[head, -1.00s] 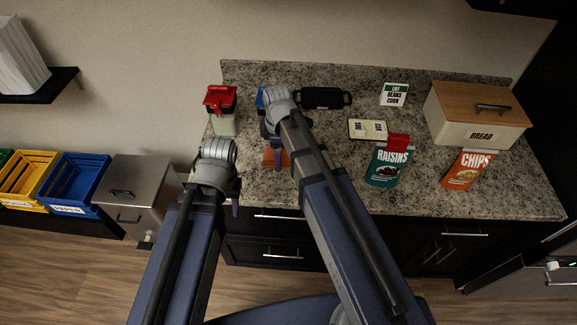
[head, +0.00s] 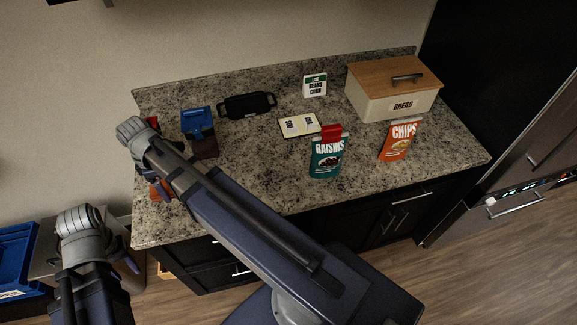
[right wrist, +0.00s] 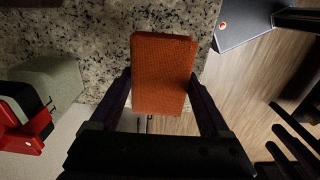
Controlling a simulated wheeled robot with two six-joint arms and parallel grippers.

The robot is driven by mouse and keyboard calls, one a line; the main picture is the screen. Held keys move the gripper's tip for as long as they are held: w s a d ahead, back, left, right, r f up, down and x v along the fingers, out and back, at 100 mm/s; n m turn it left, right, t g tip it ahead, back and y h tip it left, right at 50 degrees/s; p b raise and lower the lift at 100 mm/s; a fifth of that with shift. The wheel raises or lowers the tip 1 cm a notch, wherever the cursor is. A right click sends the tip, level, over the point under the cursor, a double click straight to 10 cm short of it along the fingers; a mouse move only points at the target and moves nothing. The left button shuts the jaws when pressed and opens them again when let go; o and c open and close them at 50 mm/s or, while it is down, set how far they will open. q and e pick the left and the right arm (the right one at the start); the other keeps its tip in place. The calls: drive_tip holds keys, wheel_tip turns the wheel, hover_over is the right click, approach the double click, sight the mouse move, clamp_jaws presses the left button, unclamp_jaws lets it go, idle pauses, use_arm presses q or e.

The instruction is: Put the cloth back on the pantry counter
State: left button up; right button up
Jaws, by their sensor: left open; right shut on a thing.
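The cloth (right wrist: 164,75), a flat orange-red rectangle, is between the fingers of my right gripper (right wrist: 162,98) in the right wrist view, which is shut on it. In the head view the cloth (head: 156,193) shows only partly, behind my right gripper (head: 162,188), at the left end of the granite pantry counter (head: 250,165). The wrist view shows it across the counter's edge, with floor beyond; its height above the counter is unclear. My left gripper (head: 130,263) is open and empty, lower left, off the counter.
A red-lidded container (right wrist: 22,125) stands close to the right gripper.

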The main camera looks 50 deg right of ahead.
drive_tip(key=shift+f, duration=0.1)
drive_tip(key=b, duration=0.6)
hover_over(180, 207)
wheel_tip(180, 207, down, 6)
drive_tip(key=shift+a+f, duration=0.1)
wheel_tip(180, 207, down, 4)
drive_tip(key=b, duration=0.4)
drive_tip(key=shift+r, duration=0.2)
drive_tip(key=shift+f, duration=0.15)
drive_tip(key=o, duration=1)
